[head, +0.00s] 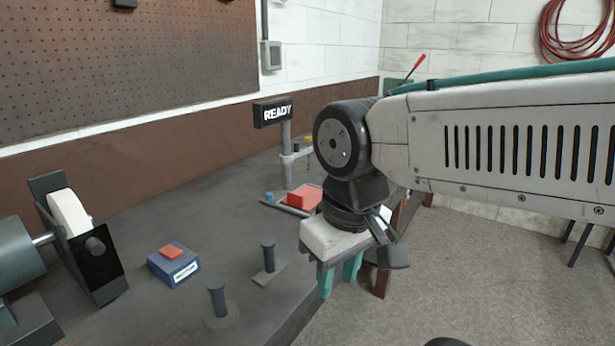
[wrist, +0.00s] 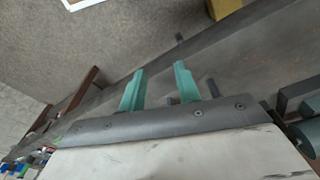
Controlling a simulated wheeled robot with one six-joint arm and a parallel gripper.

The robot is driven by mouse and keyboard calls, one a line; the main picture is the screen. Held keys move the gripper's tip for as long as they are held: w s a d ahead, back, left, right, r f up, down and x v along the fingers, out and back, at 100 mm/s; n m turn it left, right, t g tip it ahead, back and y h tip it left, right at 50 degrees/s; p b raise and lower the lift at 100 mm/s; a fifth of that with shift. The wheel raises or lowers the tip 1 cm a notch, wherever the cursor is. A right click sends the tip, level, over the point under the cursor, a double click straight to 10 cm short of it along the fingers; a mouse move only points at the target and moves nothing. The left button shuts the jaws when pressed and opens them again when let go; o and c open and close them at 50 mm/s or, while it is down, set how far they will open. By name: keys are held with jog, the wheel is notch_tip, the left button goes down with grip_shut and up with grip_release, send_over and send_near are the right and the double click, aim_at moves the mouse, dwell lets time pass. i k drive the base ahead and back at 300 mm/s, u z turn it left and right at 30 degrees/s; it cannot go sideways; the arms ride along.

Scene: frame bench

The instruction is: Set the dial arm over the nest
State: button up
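My gripper (head: 339,276) points down near the bench's front edge. Its two teal fingers are apart with nothing between them. They also stand apart in the wrist view (wrist: 159,88). A grey post (head: 286,140) carries the READY sign (head: 272,112) at the back of the bench. A grey clamp-like bracket (head: 291,157) is on this post, reaching right. My arm hides what lies farther right, so I cannot tell the dial arm's position. A red block (head: 303,197) sits in a low grey tray (head: 284,208) below the bracket. I cannot tell whether this is the nest.
A blue box (head: 174,267) with a red top stands at the bench's front left. Two dark pegs on flat bases (head: 219,303) (head: 268,258) stand between it and my gripper. A machine with a white wheel (head: 69,216) is at far left.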

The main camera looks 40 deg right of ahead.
aim_at(298, 152)
jog(key=k, duration=0.5)
jog(key=z, duration=0.9)
jog(key=i, duration=0.7)
jog(key=u, duration=0.35)
